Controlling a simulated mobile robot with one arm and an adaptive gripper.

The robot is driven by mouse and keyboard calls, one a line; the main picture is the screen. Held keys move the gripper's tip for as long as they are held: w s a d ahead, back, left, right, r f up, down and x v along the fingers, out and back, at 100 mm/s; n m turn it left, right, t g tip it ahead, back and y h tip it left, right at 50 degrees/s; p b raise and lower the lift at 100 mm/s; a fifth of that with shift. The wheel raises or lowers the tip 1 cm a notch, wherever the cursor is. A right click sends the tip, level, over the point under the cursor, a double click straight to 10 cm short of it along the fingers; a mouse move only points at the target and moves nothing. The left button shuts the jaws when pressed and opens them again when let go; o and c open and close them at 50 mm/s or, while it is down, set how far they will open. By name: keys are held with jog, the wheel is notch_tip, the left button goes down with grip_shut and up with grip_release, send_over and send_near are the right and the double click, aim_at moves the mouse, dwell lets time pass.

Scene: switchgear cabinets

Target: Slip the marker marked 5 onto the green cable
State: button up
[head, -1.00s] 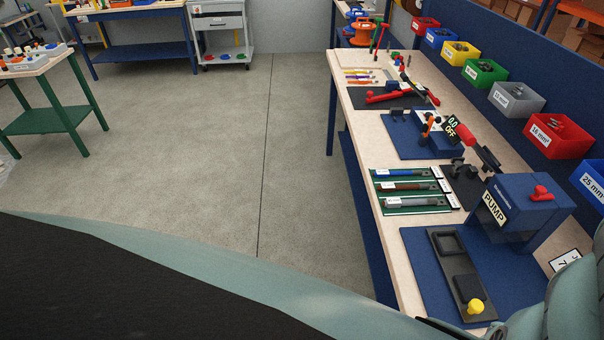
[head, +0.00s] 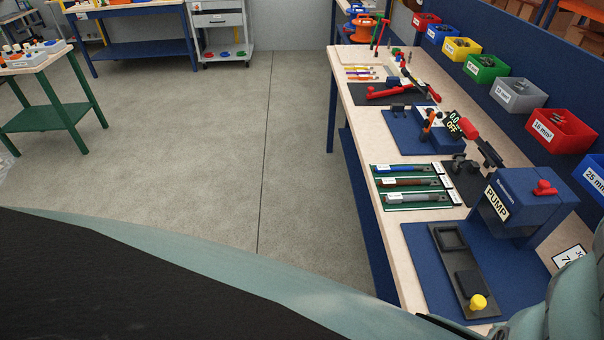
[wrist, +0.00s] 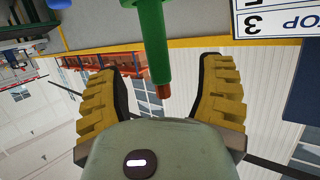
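In the wrist view a green cable (wrist: 153,40) hangs down from the top edge, its bare copper end (wrist: 164,91) pointing toward my palm. My gripper (wrist: 163,75) is open, with its yellow ridged fingers spread on either side of the cable end and a clear gap to both. I see nothing held between the fingers. How deep the cable end lies between them I cannot tell. No marker that I can read as 5 shows in either view. In the head view my gripper is out of sight and I cannot make out the green cable.
The head view shows a bench with a blue PUMP unit (head: 530,196), green cable trays (head: 412,207) and coloured bins (head: 512,92). The grey floor (head: 200,140) left of the bench is clear.

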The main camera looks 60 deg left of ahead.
jog(key=shift+a, duration=0.1)
jog(key=shift+v, duration=5.95)
